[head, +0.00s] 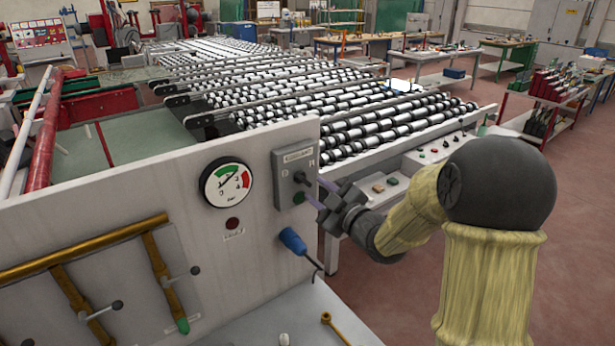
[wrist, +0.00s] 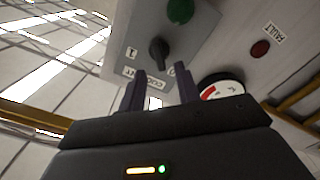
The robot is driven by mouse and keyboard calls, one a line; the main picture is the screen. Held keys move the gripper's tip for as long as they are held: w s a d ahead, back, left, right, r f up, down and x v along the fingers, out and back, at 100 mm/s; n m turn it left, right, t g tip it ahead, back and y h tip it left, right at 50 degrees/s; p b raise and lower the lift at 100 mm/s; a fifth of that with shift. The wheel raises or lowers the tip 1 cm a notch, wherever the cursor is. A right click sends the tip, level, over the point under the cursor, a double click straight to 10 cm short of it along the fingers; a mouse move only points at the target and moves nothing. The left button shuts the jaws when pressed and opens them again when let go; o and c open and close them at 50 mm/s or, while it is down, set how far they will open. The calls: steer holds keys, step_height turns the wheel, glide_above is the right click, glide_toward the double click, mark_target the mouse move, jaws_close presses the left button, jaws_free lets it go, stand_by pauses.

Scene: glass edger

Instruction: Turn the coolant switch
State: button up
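The coolant switch (head: 301,177) is a black rotary knob on a grey box (head: 283,158) fixed to the right end of the pale machine panel. It also shows in the wrist view (wrist: 158,52), between a green round button or lamp (wrist: 180,10) and the label plate (wrist: 143,78). My gripper (head: 325,190) is just right of the box in the head view. In the wrist view its two dark fingers (wrist: 160,88) stand apart with empty space between them. The knob lies ahead of the fingertips, a little beyond them, and appears not gripped.
A pressure gauge (head: 227,183) and a red fault lamp (head: 232,223) are on the panel left of the switch box. A blue-handled tool (head: 292,241) sticks out below it. Brass pipes with small valves (head: 85,246) run along the panel. A roller conveyor (head: 300,105) lies behind.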

mark_target(306, 182)
steer(key=p+x, duration=0.1)
steer(key=x, duration=0.4)
steer(key=shift+p, duration=0.35)
steer(key=shift+c, duration=0.2)
jaws_close()
